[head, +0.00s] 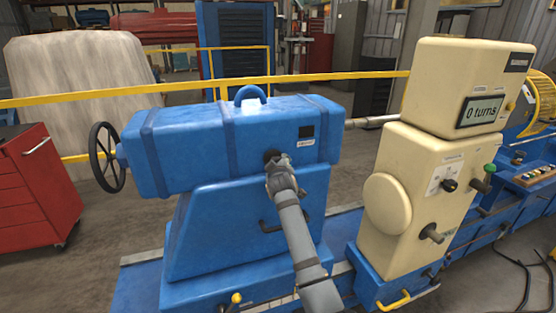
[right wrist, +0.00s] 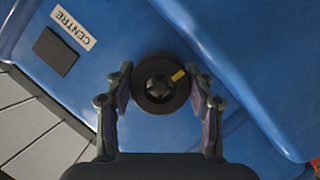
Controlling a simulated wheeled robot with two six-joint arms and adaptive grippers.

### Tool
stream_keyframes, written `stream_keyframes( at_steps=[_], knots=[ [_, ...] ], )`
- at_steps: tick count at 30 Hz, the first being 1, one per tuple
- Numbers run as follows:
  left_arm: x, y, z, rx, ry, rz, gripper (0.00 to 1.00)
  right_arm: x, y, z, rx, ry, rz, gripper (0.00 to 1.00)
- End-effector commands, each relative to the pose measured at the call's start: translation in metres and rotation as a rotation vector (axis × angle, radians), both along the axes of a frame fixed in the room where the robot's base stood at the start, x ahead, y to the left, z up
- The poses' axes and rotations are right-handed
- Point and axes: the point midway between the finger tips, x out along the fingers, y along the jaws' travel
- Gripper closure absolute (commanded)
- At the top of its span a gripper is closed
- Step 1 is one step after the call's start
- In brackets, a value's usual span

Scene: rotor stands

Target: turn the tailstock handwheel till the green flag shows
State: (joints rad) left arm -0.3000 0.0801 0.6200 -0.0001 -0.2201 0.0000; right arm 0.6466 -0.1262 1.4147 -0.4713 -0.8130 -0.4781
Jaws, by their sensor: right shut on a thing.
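The blue tailstock (head: 225,140) stands left of centre in the head view. Its black spoked handwheel (head: 105,157) is on its left end, with no gripper near it. My right gripper (head: 274,168) is at the tailstock's front face. In the right wrist view my right gripper (right wrist: 163,86) is shut on a round black knob (right wrist: 158,98) with a yellow mark at its upper right. A dark square window (right wrist: 56,51) sits beside a CENTRE label (right wrist: 74,28). The window (head: 306,131) also looks dark in the head view; no green shows in it. My left gripper is not in view.
A cream cabinet (head: 415,195) stands to the right, with a display (head: 482,112) reading "0 turns" and several knobs. A red tool cabinet (head: 35,190) is at the left. A yellow rail (head: 300,79) runs behind. Open floor lies between the red cabinet and the tailstock.

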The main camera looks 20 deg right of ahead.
Motion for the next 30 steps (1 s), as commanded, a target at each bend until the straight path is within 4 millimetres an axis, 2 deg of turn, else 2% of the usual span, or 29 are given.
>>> stream_keyframes(
  at_steps=[1,12,21,30],
  knots=[
    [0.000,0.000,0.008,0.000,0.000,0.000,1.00,0.000,-0.001,0.002,0.041,0.007,-0.001,0.77],
    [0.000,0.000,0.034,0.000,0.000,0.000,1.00,0.000,0.000,0.001,0.388,0.017,-0.001,0.77],
    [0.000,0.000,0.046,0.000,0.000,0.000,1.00,-0.001,0.001,-0.002,0.625,0.027,-0.003,0.77],
    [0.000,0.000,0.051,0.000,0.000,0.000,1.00,-0.001,0.002,-0.003,0.764,0.032,-0.002,0.77]
  ],
)
